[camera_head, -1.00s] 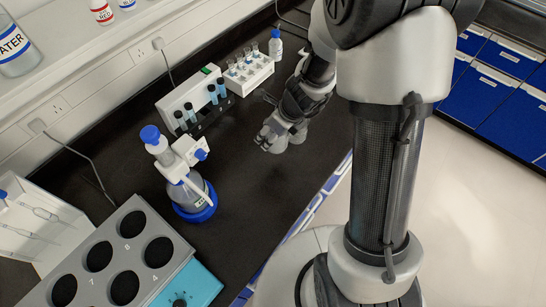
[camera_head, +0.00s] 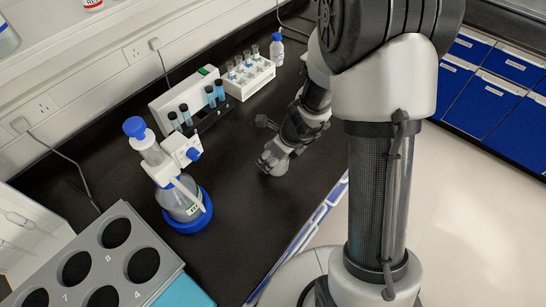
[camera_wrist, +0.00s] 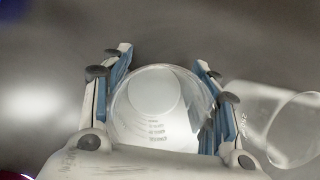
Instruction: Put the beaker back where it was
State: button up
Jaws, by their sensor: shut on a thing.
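In the wrist view, a clear glass beaker (camera_wrist: 155,108) with printed volume marks sits between the two fingers of my gripper (camera_wrist: 162,85). The fingers are closed against its sides. I look down into its round mouth and it appears empty. In the head view, my gripper (camera_head: 270,163) is low over the black bench, to the right of the blue-capped dispenser bottle. A second clear glass vessel (camera_wrist: 290,128) with markings is just right of my gripper in the wrist view, close to the right finger.
The dispenser bottle (camera_head: 182,203) stands in a blue ring. Behind are a block with several dark-capped vials (camera_head: 210,97) and a white tube rack (camera_head: 247,78). A grey rack with round holes (camera_head: 135,240) fills the front left. The bench between is clear.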

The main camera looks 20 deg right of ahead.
jog(key=shift+f, duration=0.1)
jog(key=o, duration=1.2)
